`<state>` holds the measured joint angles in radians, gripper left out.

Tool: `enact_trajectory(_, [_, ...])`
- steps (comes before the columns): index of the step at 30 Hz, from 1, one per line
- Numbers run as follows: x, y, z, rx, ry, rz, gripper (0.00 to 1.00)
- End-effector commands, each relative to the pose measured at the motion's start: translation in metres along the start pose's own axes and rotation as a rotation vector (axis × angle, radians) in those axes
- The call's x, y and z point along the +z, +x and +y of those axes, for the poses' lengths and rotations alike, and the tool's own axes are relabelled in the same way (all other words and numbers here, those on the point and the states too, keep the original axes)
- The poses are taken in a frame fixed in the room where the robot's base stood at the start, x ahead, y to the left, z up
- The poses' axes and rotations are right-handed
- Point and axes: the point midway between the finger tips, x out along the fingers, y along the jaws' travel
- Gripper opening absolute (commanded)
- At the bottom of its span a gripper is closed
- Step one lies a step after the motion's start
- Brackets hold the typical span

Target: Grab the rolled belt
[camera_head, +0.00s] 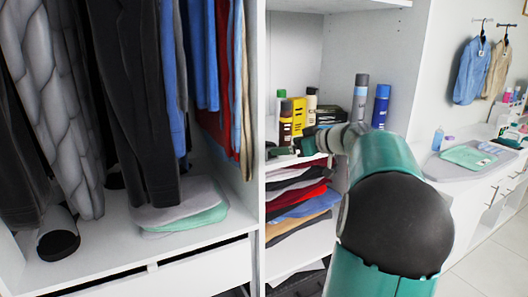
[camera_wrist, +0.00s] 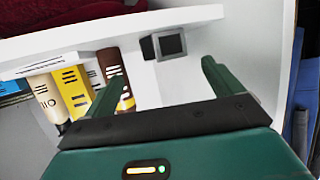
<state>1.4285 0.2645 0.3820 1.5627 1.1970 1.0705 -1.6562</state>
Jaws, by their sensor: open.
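My gripper (camera_wrist: 158,80) is open, its two green fingers spread wide with nothing held between them. A small dark grey, square-faced item (camera_wrist: 165,43) sits by the white shelf edge, just beyond and between the fingertips in the wrist view. It could be the rolled belt, but I cannot tell for sure. I see no clear coiled belt in the head view. There my gripper (camera_head: 294,147) is at the shelf with the bottles, partly hidden by my own arm.
Bottles and a yellow box (camera_head: 299,114) stand on the shelf (camera_wrist: 110,35); the yellow box also shows in the wrist view (camera_wrist: 75,92). Folded clothes (camera_head: 297,195) are stacked below. A white divider (camera_head: 257,110) separates the hanging clothes at left.

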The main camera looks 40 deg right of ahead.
Motion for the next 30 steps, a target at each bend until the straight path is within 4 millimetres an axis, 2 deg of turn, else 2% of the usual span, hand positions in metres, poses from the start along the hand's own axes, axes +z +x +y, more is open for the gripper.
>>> enact_trajectory(4, [0.0,0.029,-0.002,-0.004,0.0,0.0,0.92])
enact_trajectory(11, [-0.001,0.05,-0.004,-0.002,-0.001,0.001,0.92])
enact_trajectory(21, [0.0,0.097,-0.008,-0.004,-0.001,0.001,0.92])
enact_trajectory(29, [0.0,0.1,-0.008,-0.002,-0.001,0.0,0.92])
enact_trajectory(30, [0.0,0.1,-0.008,-0.002,-0.001,0.0,0.86])
